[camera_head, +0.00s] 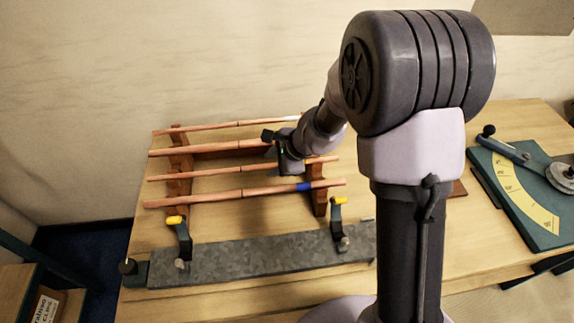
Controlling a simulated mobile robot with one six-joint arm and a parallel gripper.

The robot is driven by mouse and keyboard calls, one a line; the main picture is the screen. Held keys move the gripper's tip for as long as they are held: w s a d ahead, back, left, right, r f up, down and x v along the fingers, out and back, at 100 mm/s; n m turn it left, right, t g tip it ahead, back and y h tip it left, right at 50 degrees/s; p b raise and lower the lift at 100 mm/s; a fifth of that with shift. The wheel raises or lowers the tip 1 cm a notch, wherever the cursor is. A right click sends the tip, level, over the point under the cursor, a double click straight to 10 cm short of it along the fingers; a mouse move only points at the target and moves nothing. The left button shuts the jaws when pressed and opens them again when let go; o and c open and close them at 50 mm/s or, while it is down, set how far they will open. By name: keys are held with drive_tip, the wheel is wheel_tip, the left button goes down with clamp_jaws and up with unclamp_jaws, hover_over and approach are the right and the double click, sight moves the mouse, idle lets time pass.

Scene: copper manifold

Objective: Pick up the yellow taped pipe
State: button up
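Several copper pipes lie across a wooden rack (179,181) on the table. The front pipe (230,195) has a blue band near its right end. The rear pipe (220,125) shows a white band near its right side. The two middle pipes (205,149) (215,172) show no clear band on their visible parts. No yellow tape shows on any pipe; my gripper and arm cover the right parts of the middle ones. My gripper (273,147) is over the right half of the rack, by the second pipe from the back. Its fingers are small and dark, so their opening is unclear.
A grey metal bar (260,257) with two yellow-tipped clamps (181,238) (339,222) lies in front of the rack. A green bending tool with a yellow scale (525,200) is at the right. A wall stands close behind the rack.

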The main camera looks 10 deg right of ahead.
clamp_jaws()
idle(1.4)
